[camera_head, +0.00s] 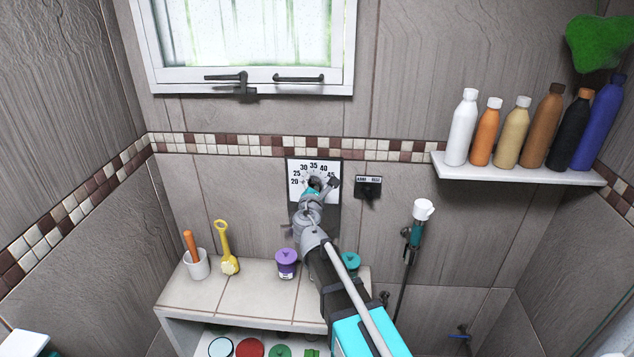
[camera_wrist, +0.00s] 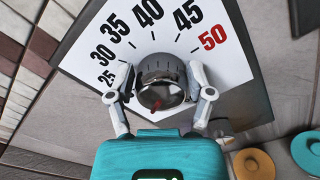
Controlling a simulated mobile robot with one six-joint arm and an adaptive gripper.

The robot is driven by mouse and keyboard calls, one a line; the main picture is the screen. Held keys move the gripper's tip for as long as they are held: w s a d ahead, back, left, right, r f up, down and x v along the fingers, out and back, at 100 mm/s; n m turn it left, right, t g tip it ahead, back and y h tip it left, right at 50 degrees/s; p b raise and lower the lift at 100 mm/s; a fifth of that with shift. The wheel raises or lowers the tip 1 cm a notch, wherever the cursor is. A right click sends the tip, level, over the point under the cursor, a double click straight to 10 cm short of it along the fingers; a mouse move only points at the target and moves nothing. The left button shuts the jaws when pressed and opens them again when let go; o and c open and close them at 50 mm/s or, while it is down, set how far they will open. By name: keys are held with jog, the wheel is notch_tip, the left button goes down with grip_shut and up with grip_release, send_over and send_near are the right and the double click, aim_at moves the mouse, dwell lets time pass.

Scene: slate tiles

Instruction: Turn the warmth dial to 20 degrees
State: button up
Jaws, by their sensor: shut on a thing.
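The warmth dial's white scale plate (camera_head: 303,167) is on the tiled wall below the window, with 20 at its lower left in the head view. The plate (camera_wrist: 104,68) fills the upper wrist view, showing 25 to a red 50; 20 is hidden there. The dark round dial knob (camera_wrist: 162,74) has a red mark towards its lower left; I cannot tell exactly which number it points to. My gripper (camera_head: 316,185) is at the plate and mostly hides the knob in the head view. In the wrist view my gripper (camera_wrist: 160,84) is shut on the knob, one finger each side.
A small black labelled control (camera_head: 368,188) is right of the plate. A shower handset (camera_head: 421,212) stands further right. A shelf (camera_head: 515,174) holds several bottles. The bench (camera_head: 255,285) below carries a purple-lidded jar (camera_head: 287,264), a yellow brush (camera_head: 224,245) and a white cup (camera_head: 196,264).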

jog(key=shift+o, duration=0.4)
jog(key=shift+w+a+m+y, duration=0.15)
jog(key=shift+a+m+y, duration=0.15)
jog(key=shift+a+m, duration=0.25)
jog(key=shift+o, duration=0.6)
jog(key=shift+m, duration=1.25)
jog(key=shift+d, duration=0.1)
jog(key=o, duration=0.8)
jog(key=shift+o, duration=0.6)
